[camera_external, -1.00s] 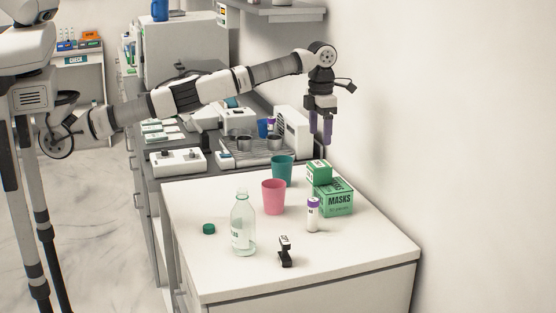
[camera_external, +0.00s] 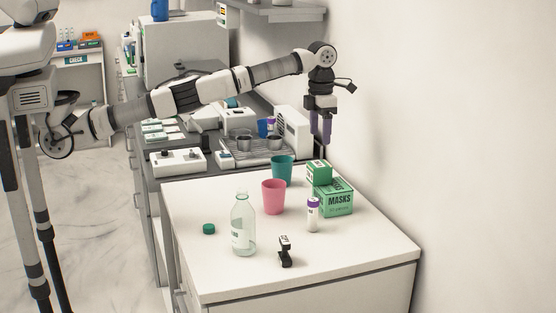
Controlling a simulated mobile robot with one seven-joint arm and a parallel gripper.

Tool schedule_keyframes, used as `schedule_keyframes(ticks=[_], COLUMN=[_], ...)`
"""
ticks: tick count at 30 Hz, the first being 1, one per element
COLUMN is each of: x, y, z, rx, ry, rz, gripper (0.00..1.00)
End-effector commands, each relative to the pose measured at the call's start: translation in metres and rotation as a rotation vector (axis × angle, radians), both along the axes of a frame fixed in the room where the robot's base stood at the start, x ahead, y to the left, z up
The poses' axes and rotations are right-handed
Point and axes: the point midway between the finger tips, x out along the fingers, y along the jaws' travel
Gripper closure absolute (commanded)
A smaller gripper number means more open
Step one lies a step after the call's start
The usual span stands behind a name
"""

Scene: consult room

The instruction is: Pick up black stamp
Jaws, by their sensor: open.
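The black stamp (camera_external: 285,252) stands upright near the front of the white counter (camera_external: 340,262), with a light marking near its top. My gripper (camera_external: 321,140) hangs fingers down, high above the back of the counter, over the area of the green boxes. It is well apart from the stamp, which is nearer the camera and lower. The gripper is open and holds nothing that I can see; the gap between its fingers is hard to make out from this side.
A clear bottle (camera_external: 243,225) stands left of the stamp, with a green cap (camera_external: 209,229) beside it. A purple-capped vial (camera_external: 313,215), a pink cup (camera_external: 273,197), a teal cup (camera_external: 282,170) and a green masks box (camera_external: 334,198) stand behind. The counter's front right is clear.

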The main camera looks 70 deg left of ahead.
Motion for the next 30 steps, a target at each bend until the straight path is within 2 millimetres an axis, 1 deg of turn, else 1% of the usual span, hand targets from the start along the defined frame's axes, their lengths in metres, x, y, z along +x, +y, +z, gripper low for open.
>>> schedule_keyframes(ticks=[1,5,13,14,16,17,20,21,23,24,26,27,29,30], x=[0.0,0.0,0.0,-0.001,-0.004,-0.007,-0.021,-0.029,-0.044,-0.055,-0.072,-0.085,-0.105,-0.118], y=[0.0,0.0,-0.001,-0.004,-0.015,-0.022,-0.058,-0.075,-0.101,-0.118,-0.143,-0.158,-0.179,-0.192], z=[0.0,0.0,-0.001,-0.002,-0.007,-0.01,-0.023,-0.028,-0.034,-0.038,-0.042,-0.044,-0.047,-0.048], rx=[0.0,0.0,0.0,0.001,0.004,0.006,0.019,0.025,0.032,0.036,0.038,0.038,0.035,0.031], ry=[0.0,0.0,0.0,0.001,0.005,0.007,0.013,0.013,0.013,0.012,0.007,0.003,-0.001,-0.004], rz=[0.0,0.0,0.004,0.013,0.055,0.087,0.249,0.334,0.476,0.572,0.716,0.811,0.95,1.035], gripper=[0.4,0.56,0.56,0.56,0.56,0.56,0.56,0.56,0.56,0.56,0.56,0.56,0.56,0.56])
